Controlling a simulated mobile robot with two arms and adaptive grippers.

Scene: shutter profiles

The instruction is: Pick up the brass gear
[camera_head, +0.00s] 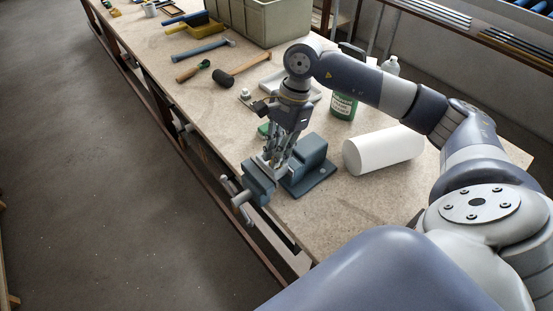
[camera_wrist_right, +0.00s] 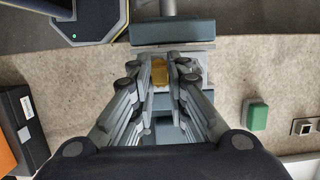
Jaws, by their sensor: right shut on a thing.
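The brass gear (camera_wrist_right: 159,72) shows in the right wrist view as a small yellow-gold piece between my right fingertips, at the jaws of the blue-grey vise (camera_wrist_right: 172,32). My right gripper (camera_wrist_right: 160,76) is shut on it, pointing down. In the head view my right gripper (camera_head: 273,160) is low over the gap between the jaws of the vise (camera_head: 310,166) at the bench's front edge. The fingers hide most of the gear there. I cannot tell whether the gear still touches the vise. My left gripper is not in view.
A white roll (camera_head: 384,149) lies right of the vise, with a green-labelled can (camera_head: 344,105) behind it. A small green block (camera_wrist_right: 255,115) lies near the gripper. Hammers (camera_head: 202,49) and a grey-green crate (camera_head: 262,18) are farther along the bench (camera_head: 190,98).

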